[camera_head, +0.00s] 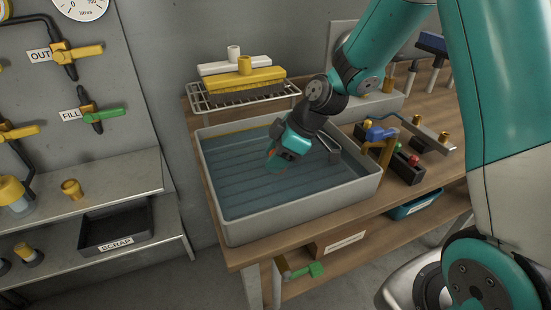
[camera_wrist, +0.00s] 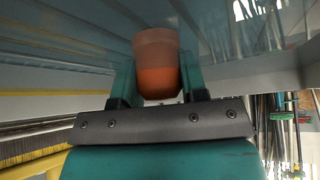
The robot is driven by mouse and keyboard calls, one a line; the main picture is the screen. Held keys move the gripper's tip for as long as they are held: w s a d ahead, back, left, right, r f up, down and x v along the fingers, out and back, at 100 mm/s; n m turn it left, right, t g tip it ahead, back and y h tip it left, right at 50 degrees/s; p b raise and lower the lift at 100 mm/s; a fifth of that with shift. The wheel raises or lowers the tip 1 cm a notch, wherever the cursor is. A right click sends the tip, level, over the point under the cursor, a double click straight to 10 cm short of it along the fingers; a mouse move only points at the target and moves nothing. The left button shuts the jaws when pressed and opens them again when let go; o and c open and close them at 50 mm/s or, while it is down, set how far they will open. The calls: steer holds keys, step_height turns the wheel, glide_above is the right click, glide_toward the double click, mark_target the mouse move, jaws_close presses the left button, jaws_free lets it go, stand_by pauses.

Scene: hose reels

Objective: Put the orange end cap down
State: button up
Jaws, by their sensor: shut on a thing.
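My gripper (camera_head: 272,158) reaches down into the grey basin of bluish water in the head view. In the wrist view my gripper (camera_wrist: 158,85) is shut on the orange end cap (camera_wrist: 157,62), a round cup-like piece held between the two teal fingers. In the head view only a small bit of orange shows at the fingertips, low over or at the water; I cannot tell whether it touches. The cap's far end is hidden by its own body in the wrist view.
The basin (camera_head: 300,222) stands on a wooden bench. A wire rack (camera_head: 215,101) with white and yellow brushes is behind it. Fittings and a dark block (camera_head: 402,168) are at its right. A black scrap tray (camera_head: 115,228) sits on the left shelf. Open water surrounds my gripper.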

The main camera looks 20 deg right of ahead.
steer(key=shift+f, duration=0.3)
steer(key=o, duration=0.9)
steer(key=shift+f, duration=0.1)
steer(key=v, duration=1.2)
steer(key=shift+r, duration=0.25)
